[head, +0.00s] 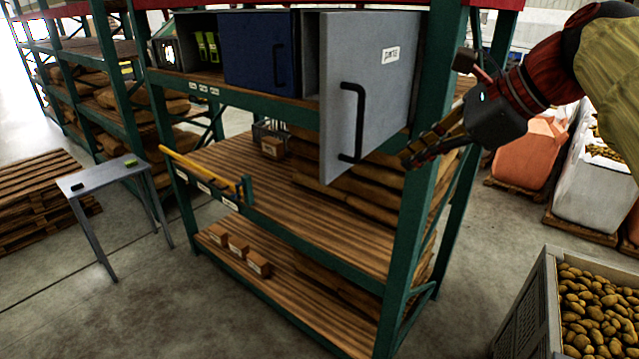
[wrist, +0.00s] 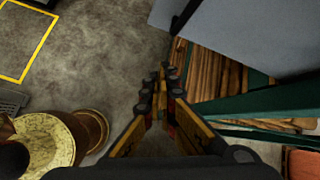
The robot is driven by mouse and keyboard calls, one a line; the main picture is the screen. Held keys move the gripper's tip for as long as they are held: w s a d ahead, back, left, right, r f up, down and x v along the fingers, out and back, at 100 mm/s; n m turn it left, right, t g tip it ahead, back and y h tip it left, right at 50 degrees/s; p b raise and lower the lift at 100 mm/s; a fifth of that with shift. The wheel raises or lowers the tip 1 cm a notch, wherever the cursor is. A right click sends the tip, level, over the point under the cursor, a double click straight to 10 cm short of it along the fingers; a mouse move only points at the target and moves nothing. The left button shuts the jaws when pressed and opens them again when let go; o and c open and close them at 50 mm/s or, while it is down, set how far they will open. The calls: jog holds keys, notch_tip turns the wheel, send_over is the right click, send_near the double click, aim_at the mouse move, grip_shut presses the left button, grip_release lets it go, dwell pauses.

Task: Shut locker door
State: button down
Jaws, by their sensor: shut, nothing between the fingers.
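The locker door (head: 374,82) is a light grey panel with a black bar handle (head: 355,122) and a small white label. It stands swung open, jutting out from the shelf in the head view. In the wrist view the grey door (wrist: 250,45) fills the upper right. My gripper (head: 404,160) is shut and empty, to the right of the door near its lower part. In the wrist view my fingers (wrist: 162,75) point toward the floor beside the door's edge. I cannot tell whether they touch the door. The locker's inside is mostly hidden behind the door.
A blue locker door (head: 260,52) beside it looks shut. A green rack post (head: 410,200) stands just below my gripper. A potato crate (head: 530,310) is at the lower right. A grey side table (head: 100,175) stands left; the floor in front is clear.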

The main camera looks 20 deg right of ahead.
jog(key=s+a+r+m+y, duration=0.1)
jog(key=s+a+r+m, duration=0.1)
jog(key=s+a+m, duration=0.1)
jog(key=w+a+f+m, duration=0.1)
jog(key=w+a+f, duration=0.6)
jog(key=w, duration=0.2)
jog(key=shift+w+f+p, duration=0.35)
jog(key=shift+w+p, duration=0.05)
jog(key=shift+p, duration=0.05)
